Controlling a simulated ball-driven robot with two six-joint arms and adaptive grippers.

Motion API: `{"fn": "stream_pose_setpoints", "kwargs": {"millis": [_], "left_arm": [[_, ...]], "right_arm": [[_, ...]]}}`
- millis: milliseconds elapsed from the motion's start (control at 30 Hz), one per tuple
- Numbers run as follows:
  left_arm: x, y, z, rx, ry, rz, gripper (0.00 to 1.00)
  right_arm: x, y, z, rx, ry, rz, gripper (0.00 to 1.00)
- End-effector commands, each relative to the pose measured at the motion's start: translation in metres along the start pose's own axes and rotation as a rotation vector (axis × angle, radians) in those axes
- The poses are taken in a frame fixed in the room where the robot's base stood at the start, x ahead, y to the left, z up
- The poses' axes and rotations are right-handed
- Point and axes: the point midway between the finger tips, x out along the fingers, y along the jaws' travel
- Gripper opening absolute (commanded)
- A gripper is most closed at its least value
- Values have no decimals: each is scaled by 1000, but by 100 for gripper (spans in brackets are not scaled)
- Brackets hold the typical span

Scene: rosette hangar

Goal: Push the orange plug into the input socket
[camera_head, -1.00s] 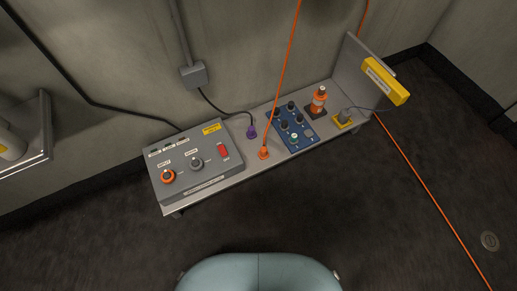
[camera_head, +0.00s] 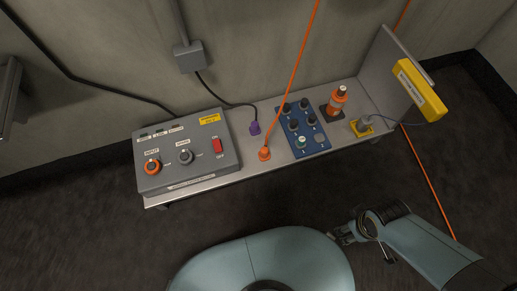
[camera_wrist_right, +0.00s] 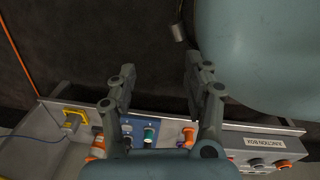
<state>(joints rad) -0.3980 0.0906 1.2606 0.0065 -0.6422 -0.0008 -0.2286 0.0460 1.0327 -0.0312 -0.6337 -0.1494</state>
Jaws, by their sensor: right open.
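The orange plug (camera_head: 264,154) stands on the grey shelf, with an orange cable rising from it. The input socket (camera_head: 152,167) is an orange ring on the grey junction box (camera_head: 187,184), left of the plug. My right gripper (camera_head: 338,235) is in front of the shelf at the lower right, apart from the plug. In the right wrist view its two fingers (camera_wrist_right: 160,82) are spread with nothing between them. The orange plug also shows in the wrist view (camera_wrist_right: 188,137), partly behind a finger. My left gripper is out of view.
A purple plug (camera_head: 254,128) with a black cable stands behind the orange plug. A blue panel with several knobs (camera_head: 316,150), an orange bottle (camera_head: 337,101) and a yellow-based plug (camera_head: 361,126) are to the right. A yellow sign (camera_head: 419,90) sticks out from the shelf's end panel (camera_head: 385,60).

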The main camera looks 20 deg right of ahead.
Motion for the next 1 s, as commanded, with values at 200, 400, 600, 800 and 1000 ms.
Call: {"fn": "stream_pose_setpoints", "kwargs": {"millis": [200,400,600,800,1000], "left_arm": [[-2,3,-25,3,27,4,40],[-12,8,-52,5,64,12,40],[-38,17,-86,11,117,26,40],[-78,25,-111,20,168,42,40],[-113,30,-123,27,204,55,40]], "right_arm": [[18,-9,-48,-88,1,-11,51],[36,-22,-106,-219,0,-26,51],[54,-42,-197,-438,0,-49,51],[56,-63,-282,-677,-3,-70,51],[47,-75,-335,-841,-5,-80,51]]}}
